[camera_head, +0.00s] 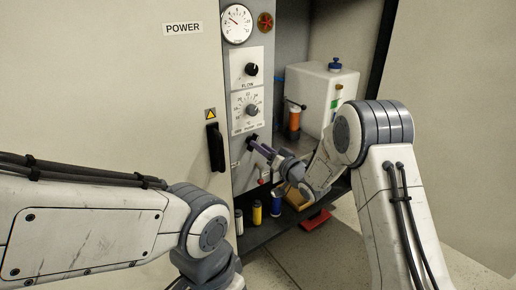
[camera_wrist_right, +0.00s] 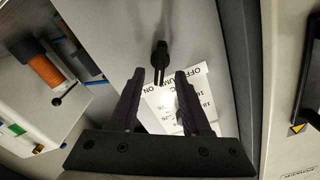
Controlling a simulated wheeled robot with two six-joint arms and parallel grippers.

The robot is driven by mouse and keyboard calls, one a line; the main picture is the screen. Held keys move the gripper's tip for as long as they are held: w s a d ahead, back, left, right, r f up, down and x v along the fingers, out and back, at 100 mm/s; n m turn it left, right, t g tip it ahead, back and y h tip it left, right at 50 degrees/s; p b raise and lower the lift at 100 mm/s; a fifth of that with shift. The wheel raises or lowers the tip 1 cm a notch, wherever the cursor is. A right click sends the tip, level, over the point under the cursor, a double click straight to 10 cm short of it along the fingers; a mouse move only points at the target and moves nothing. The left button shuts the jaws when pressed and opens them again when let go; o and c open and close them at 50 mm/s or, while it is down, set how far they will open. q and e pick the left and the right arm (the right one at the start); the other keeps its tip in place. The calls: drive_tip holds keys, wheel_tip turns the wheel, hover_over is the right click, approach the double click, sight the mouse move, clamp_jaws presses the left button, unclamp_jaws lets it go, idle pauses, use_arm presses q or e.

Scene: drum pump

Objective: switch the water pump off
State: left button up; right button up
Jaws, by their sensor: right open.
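The pump switch shows in the right wrist view as a small black lever (camera_wrist_right: 160,55) on the grey panel. Beside it is a white label (camera_wrist_right: 187,84) with OFF and ON lettering. My right gripper (camera_wrist_right: 160,74) is open, with one finger on each side of the lever's free end in the picture; I cannot tell whether they touch it. In the head view my right gripper (camera_head: 257,148) is at the panel below the lower dial and hides most of the switch. My left arm comes in from the left, but its gripper is out of view.
Above are a gauge (camera_head: 236,23), a flow knob (camera_head: 251,69) and a numbered dial (camera_head: 252,110). A black door handle (camera_head: 215,147) is close on the left. A white tank (camera_head: 321,95) and an orange cylinder (camera_head: 294,122) stand to the right. Small bottles (camera_head: 257,213) line the cabinet floor.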

drive_tip(key=shift+x, duration=1.1)
clamp_jaws()
drive_tip(key=shift+n, duration=0.4)
drive_tip(key=n+b, duration=0.3)
drive_tip(key=n, duration=0.2)
drive_tip(key=n+b, duration=0.2)
drive_tip(key=n, duration=0.4)
drive_tip(key=shift+s+a+f+b, duration=0.15)
drive_tip(key=shift+s+b, duration=0.05)
drive_tip(key=shift+b, duration=0.2)
